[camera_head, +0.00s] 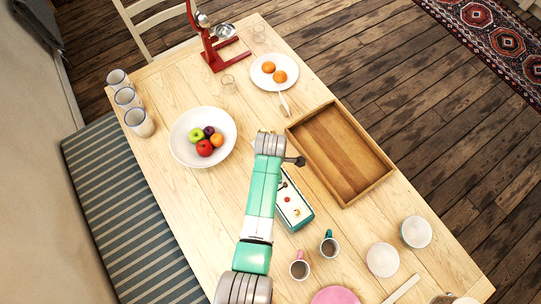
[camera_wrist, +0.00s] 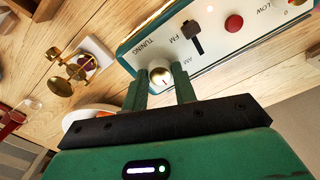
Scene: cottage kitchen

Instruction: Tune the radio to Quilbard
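The radio is a teal box with a cream face, lying on the table partly behind my arm in the head view (camera_head: 296,208). In the wrist view its face (camera_wrist: 215,55) fills the upper right, with the word TUNING, an FM/AM slide switch (camera_wrist: 193,38) and a red button (camera_wrist: 234,22). A round brass knob (camera_wrist: 160,76) sits near the TUNING lettering. My gripper (camera_wrist: 160,82) is open, with one finger on each side of this knob; I cannot tell whether they touch it. No station name is legible. In the head view my arm hides the fingertips.
A wooden tray (camera_head: 382,171) lies right of the radio, with two mugs (camera_head: 300,266) (camera_head: 329,244) below it. A fruit bowl (camera_head: 178,145) stands to the left. A brass object (camera_wrist: 58,86) stands near the radio in the wrist view.

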